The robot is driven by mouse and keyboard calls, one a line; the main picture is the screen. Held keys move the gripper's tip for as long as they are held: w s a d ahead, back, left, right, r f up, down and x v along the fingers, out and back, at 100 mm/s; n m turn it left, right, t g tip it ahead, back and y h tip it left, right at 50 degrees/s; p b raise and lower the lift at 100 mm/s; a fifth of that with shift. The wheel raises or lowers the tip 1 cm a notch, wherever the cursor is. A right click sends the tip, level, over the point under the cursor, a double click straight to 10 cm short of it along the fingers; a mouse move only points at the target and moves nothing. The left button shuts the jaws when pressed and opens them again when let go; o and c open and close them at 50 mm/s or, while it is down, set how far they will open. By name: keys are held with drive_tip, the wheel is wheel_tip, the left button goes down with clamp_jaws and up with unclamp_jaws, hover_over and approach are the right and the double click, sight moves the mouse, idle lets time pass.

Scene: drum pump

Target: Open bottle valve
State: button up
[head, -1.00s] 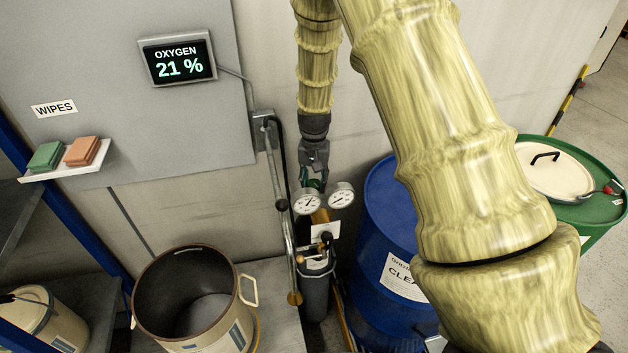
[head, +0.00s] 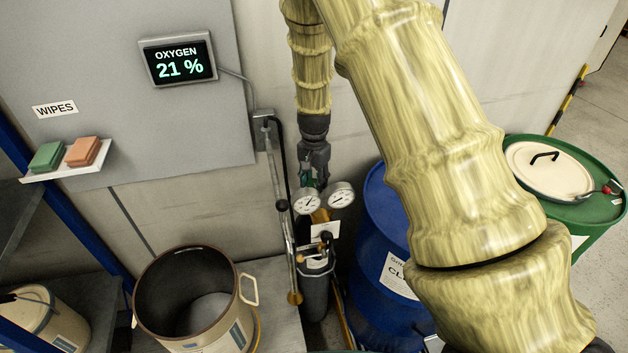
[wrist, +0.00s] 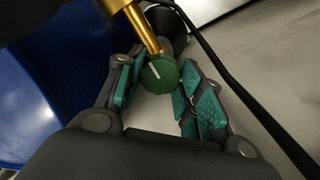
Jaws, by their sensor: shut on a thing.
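The gas bottle (head: 314,295) stands upright against the wall, dark grey, with two round gauges (head: 307,201) at its top. Its valve knob (wrist: 160,72) is green with a white line mark, at the end of a brass stem (wrist: 140,25) in the wrist view. My gripper (wrist: 160,88) comes down from above in the head view, over the bottle top. Its teal-padded fingers stand on either side of the green knob and are shut on it. In the head view the knob is mostly hidden by the gripper and gauges.
A metal lance with a black hose (head: 280,205) hangs just left of the bottle. A blue drum (head: 372,230) stands close on the right and a green drum (head: 590,215) farther right. An open bucket (head: 190,300) sits at lower left. The oxygen display (head: 178,60) reads 21 %.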

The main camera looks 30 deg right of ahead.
sight(314, 183)
drive_tip(key=o, duration=1)
drive_tip(key=shift+o, duration=0.2)
wheel_tip(314, 183, up, 12)
idle(0.5)
